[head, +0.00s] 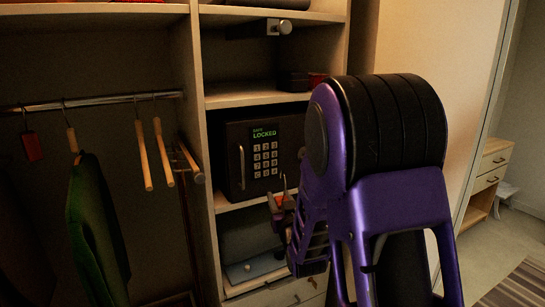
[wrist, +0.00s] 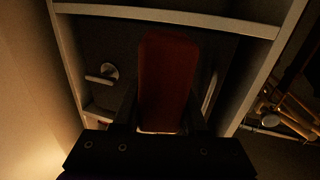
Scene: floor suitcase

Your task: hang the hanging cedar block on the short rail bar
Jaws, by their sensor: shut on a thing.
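My gripper (head: 282,198) is in front of the lower part of the safe in the head view. It is shut on a reddish-brown block, which I take for the cedar block (wrist: 166,75). The block fills the space between the fingers in the wrist view; only a small orange-red part (head: 289,202) shows in the head view. Its hook cannot be made out. A short bar with a round end (head: 198,178) sticks out beside the hangers, left of the shelf divider. Another short bar (head: 284,28) is under the top shelf. I cannot tell which is the short rail bar.
A long rail (head: 100,102) carries wooden hangers (head: 143,155), a green garment (head: 92,225) and a red tag-like block (head: 32,147). The black safe (head: 262,155) stands on a shelf. The upright divider (head: 198,100) separates the rail space from the shelves.

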